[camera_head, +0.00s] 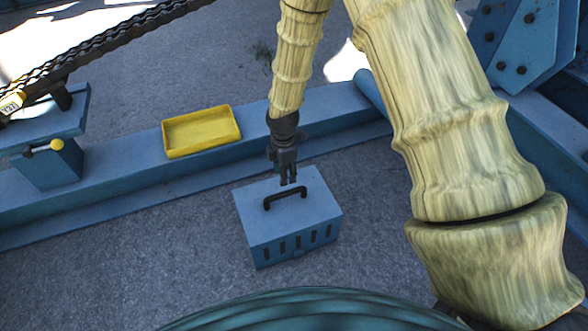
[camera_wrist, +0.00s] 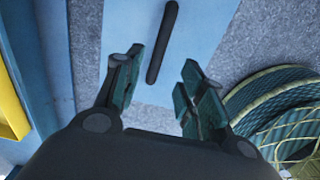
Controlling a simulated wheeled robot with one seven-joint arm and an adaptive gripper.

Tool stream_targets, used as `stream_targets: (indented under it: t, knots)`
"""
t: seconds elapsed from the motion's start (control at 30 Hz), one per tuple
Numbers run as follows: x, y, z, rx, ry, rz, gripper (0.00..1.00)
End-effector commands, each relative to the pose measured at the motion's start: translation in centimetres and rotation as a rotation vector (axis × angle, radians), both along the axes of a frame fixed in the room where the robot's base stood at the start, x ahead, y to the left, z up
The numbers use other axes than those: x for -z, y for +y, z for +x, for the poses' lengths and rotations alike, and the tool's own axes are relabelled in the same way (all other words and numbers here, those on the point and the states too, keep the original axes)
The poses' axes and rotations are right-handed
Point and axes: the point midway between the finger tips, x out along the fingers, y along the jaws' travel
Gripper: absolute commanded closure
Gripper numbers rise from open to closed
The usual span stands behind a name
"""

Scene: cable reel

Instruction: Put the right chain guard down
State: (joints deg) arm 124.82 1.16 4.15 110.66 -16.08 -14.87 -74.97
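The chain guard appears to be the blue box (camera_head: 311,226) with a dark handle on top and several slots in its front. It stands on the grey ground. My gripper (camera_head: 288,182) points down just above the box, close to the handle (camera_head: 286,194). In the wrist view, my gripper's fingers (camera_wrist: 158,80) are spread with nothing between them. The handle (camera_wrist: 163,42) lies ahead of the fingertips, slightly tilted, on the box's pale blue top (camera_wrist: 197,35). I see no contact between fingers and handle.
A long blue beam (camera_head: 95,190) runs behind the box. A yellow tray (camera_head: 202,132) rests on it, left of my gripper. Grey ground is clear left of the box.

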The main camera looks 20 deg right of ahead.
Motion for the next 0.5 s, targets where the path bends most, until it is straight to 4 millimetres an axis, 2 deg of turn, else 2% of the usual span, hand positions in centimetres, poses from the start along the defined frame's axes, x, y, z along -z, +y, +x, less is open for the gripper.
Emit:
stream_targets:
  t: [0.17, 0.27, 0.37, 0.5]
  knots:
    - [0.1, 0.0, -0.3, 0.009, 0.002, 0.002, 0.6]
    - [1.7, 0.1, -1.9, 0.075, 0.008, 0.013, 0.6]
    - [4.7, 0.2, -5.4, 0.226, 0.02, 0.034, 0.6]
    - [9.4, 0.1, -12.4, 0.54, 0.039, 0.059, 0.6]
